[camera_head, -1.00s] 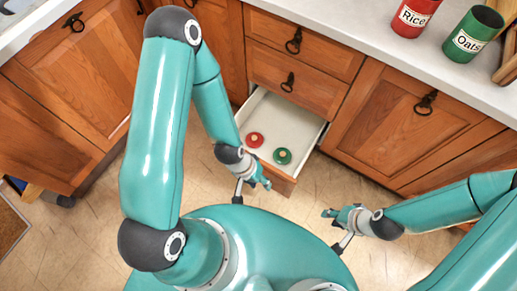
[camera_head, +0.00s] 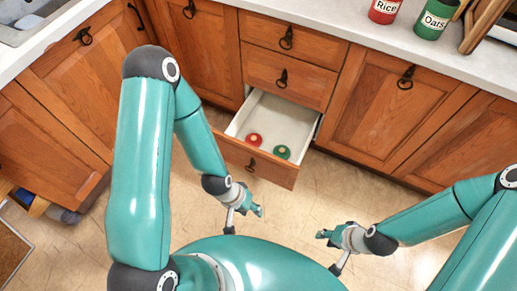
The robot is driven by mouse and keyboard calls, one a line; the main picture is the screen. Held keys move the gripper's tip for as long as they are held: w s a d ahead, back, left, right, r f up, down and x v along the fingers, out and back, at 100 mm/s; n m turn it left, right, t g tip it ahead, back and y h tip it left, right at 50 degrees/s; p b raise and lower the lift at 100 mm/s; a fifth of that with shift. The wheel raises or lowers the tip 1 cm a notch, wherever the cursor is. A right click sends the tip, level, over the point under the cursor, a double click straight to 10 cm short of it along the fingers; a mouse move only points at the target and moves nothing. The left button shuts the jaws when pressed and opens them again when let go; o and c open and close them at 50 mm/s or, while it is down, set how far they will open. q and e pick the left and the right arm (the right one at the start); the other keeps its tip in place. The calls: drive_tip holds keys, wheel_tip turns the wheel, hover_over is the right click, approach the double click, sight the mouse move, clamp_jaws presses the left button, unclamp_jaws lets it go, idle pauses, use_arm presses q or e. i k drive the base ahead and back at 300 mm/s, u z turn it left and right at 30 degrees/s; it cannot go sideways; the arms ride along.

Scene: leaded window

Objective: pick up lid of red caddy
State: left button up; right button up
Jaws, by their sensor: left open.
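A red lid (camera_head: 254,140) with a pale knob lies in the open drawer (camera_head: 263,108), in its front half on the left. The red caddy (camera_head: 384,10), labelled Rice, stands on the counter at the top and is cut off by the picture edge. My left gripper (camera_head: 259,209) is open and empty, in front of the drawer face and apart from the lid. My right gripper (camera_head: 322,234) is further right over the floor. It holds nothing I can see, and its fingers are too small to judge.
A green lid (camera_head: 281,152) lies just right of the red one. A green Oats caddy (camera_head: 435,20) and a wooden rack (camera_head: 483,27) stand on the counter (camera_head: 478,58). Cabinet doors flank the drawer. The floor (camera_head: 330,190) right of the drawer is clear.

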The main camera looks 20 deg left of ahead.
sight(254, 139)
drive_tip(key=u, duration=0.15)
drive_tip(key=i, duration=0.85)
drive_tip(key=z, duration=0.05)
